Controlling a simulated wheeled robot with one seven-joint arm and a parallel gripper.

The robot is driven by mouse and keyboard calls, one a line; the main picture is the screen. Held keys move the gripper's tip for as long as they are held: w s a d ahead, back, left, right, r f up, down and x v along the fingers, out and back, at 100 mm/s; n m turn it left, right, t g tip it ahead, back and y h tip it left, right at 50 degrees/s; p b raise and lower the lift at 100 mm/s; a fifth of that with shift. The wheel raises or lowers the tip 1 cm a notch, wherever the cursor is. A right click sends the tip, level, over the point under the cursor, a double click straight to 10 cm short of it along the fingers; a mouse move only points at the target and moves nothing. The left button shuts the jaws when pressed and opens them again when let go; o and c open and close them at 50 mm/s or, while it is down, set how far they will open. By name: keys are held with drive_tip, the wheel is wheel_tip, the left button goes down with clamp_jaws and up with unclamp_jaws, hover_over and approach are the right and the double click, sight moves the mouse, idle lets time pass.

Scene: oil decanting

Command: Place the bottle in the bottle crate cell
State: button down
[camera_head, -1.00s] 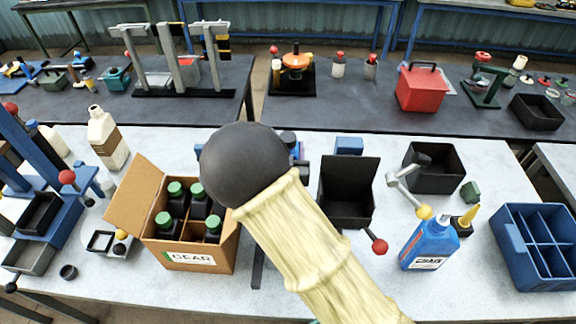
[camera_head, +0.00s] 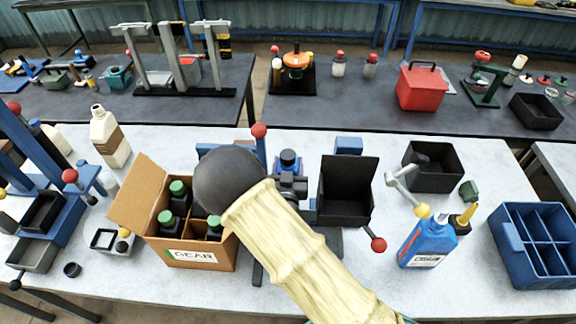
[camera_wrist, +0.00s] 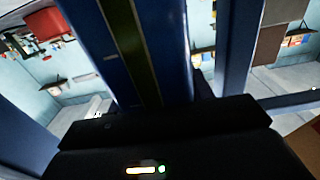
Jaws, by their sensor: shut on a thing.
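The bottle crate (camera_head: 540,243) is a blue crate with open cells at the right of the pale bench. My gripper (camera_wrist: 155,125) shows in the wrist view as a black body with small lights. My arm hides the jaws in the head view. A blue bottle with a white label (camera_head: 428,245) stands on the bench left of the crate.
An open carton (camera_head: 200,255) with green-capped bottles (camera_head: 178,188) stands at left. A black open box (camera_head: 345,205), a red-knobbed lever (camera_head: 377,244) and a black bin (camera_head: 432,168) lie between my arm and the crate. Bare bench shows in front of the blue bottle.

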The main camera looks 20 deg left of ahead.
drive_tip(key=shift+f, duration=0.45)
drive_tip(key=c, duration=0.6)
unclamp_jaws()
drive_tip(key=shift+s, duration=0.3)
drive_tip(key=b+v, duration=0.2)
drive_tip(key=v, duration=0.5)
drive_tip(key=shift+b, duration=0.4)
drive_tip(key=shift+d, duration=0.1)
